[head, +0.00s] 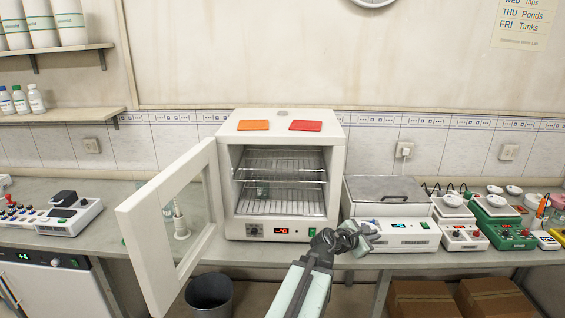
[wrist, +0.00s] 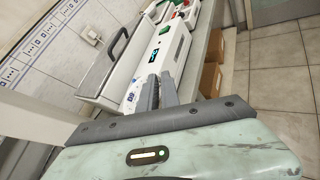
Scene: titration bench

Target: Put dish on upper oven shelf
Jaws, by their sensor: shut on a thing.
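The white oven (head: 230,212) stands on the bench with its door (head: 140,225) swung open to the left. Inside, the upper wire shelf (head: 283,174) looks bare, and the lower wire shelf (head: 290,203) is under it. My gripper (head: 365,236) is outside the oven, low and right of its opening, in front of the white water bath. In the wrist view, its grey fingers (wrist: 158,92) stand close together. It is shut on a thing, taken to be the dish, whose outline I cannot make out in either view.
A small glass vessel (head: 262,190) stands in the lower part of the oven. The lidded water bath (head: 390,215) is close on the oven's right. Orange (head: 253,125) and red (head: 305,126) pads lie on the oven's top. A dark bin (head: 209,292) is below the open door.

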